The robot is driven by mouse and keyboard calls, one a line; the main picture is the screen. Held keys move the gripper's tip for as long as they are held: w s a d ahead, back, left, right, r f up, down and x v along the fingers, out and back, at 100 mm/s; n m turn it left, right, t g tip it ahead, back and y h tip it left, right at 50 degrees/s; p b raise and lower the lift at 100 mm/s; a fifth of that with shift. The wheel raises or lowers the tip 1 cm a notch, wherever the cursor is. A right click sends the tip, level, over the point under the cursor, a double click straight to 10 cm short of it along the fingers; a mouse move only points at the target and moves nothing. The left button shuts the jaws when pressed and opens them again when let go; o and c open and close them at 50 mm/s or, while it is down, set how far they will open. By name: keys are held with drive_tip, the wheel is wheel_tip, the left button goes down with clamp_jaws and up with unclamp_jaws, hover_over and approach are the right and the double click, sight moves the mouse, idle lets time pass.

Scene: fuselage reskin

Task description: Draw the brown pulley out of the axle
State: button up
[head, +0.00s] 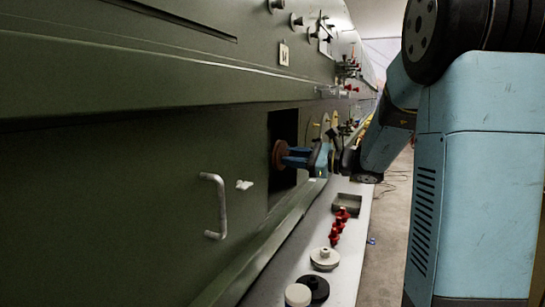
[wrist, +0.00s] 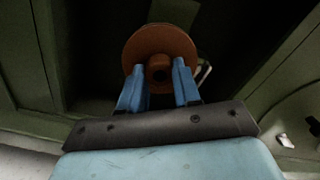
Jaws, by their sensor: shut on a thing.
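The brown pulley (head: 281,155) is a round disc with a central hub, at the dark rectangular opening (head: 285,122) in the green fuselage wall. In the wrist view the pulley (wrist: 160,42) faces me, and a dark bore shows in its hub. My gripper (head: 290,157) reaches in from the right. Its blue fingers (wrist: 160,72) are shut on the pulley's hub, one on each side. The axle is not visible; the pulley and the dark opening hide whatever lies behind.
A metal handle (head: 218,206) sticks out of the wall left of the opening. The shelf below bears a grey tray (head: 346,204), red parts (head: 337,227), a cream pulley (head: 324,259), a black disc (head: 313,288) and a white one (head: 298,295). Fittings project from the upper wall.

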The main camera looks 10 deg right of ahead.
drive_tip(key=shift+s+d, duration=0.35)
drive_tip(key=shift+d, duration=0.1)
drive_tip(key=shift+v, duration=1.45)
